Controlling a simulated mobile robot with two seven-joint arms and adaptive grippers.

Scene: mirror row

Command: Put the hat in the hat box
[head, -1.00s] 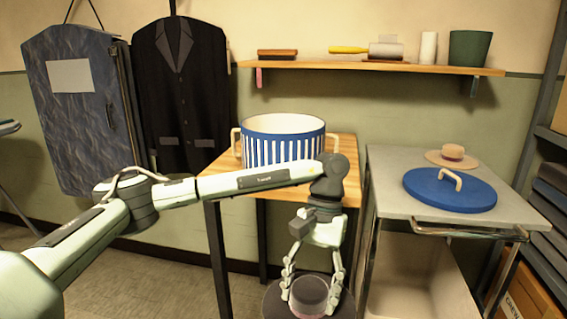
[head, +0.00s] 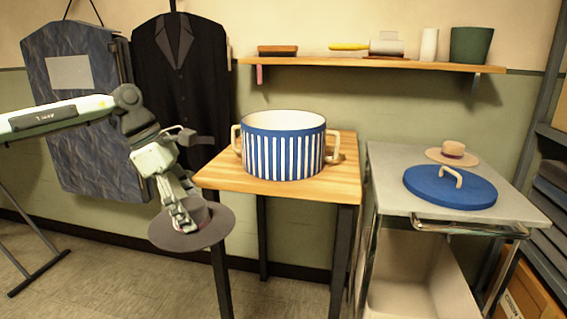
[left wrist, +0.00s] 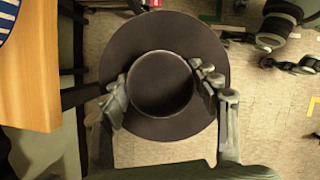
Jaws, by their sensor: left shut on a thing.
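A dark grey wide-brimmed hat (head: 216,232) hangs in my left gripper (head: 184,214), left of the wooden table and a little below its top. The left wrist view shows the hat's crown (left wrist: 160,84) between the two fingers (left wrist: 161,92), which are shut on its sides. The hat box (head: 284,152) is round, blue with white stripes, with a cream handle on each side. It stands open on the table; its inside bottom is hidden. A round blue lid (head: 450,190) with a cream handle lies on the cart. My right gripper does not show clearly in the head view.
The wooden table (head: 225,180) carries only the box. A small straw hat (head: 452,154) lies behind the lid on the grey cart (head: 395,178). A shelf (head: 375,67) with brushes and a green pot (head: 470,46) is above. A black suit (head: 180,90) and garment bag (head: 80,130) hang behind my left arm.

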